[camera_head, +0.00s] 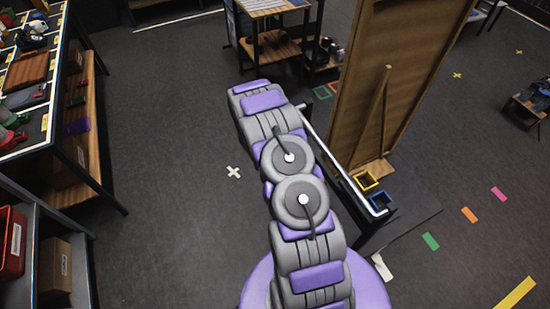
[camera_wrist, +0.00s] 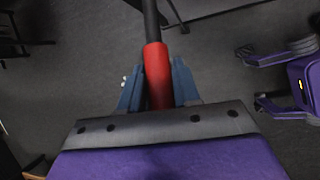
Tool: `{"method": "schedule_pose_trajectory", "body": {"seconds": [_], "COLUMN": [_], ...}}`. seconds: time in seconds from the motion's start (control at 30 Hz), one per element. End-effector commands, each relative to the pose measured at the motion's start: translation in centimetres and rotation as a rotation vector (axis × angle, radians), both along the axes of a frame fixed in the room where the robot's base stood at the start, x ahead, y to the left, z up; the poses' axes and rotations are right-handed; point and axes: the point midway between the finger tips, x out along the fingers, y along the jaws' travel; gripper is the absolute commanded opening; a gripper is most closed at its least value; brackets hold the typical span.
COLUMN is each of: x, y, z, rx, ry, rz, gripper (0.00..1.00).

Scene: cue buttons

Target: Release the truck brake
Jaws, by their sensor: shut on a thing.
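In the wrist view, a red handle (camera_wrist: 156,62) on a dark shaft (camera_wrist: 151,22) lies between the two blue-grey fingers of my gripper (camera_wrist: 157,84). The gripper is shut on this red handle. The shaft runs on to the top edge of the view. A dark bar with a light edge crosses near the upper right of it. In the head view, my arm hides the gripper and the handle. A low dark truck-like frame with a silver rail (camera_head: 339,163) stands just right of my arm. I cannot tell how the handle joins it.
Shelves with goods (camera_head: 75,165) line the left. A small wooden table (camera_head: 270,8) stands behind. The left-centre floor is clear.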

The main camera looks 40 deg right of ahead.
Motion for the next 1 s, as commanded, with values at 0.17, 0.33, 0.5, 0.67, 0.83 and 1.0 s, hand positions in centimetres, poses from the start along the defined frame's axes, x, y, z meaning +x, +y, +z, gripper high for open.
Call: {"method": "schedule_pose_trajectory", "body": {"seconds": [0.17, 0.33, 0.5, 0.67, 0.83, 1.0], "x": [0.11, 0.09, 0.09, 0.10, 0.06, 0.01], "y": [-0.19, -0.32, -0.40, -0.47, -0.39, -0.33], "z": [0.70, 0.83, 0.92, 1.02, 0.90, 0.77], "rx": [0.030, 0.036, 0.035, 0.033, 0.035, 0.036], "ry": [-0.011, -0.013, -0.015, -0.016, -0.014, -0.011], "rz": [0.001, 0.001, 0.000, -0.001, 0.000, -0.001], "gripper": [0.00, 0.00, 0.00, 0.34, 0.51, 0.53]}}
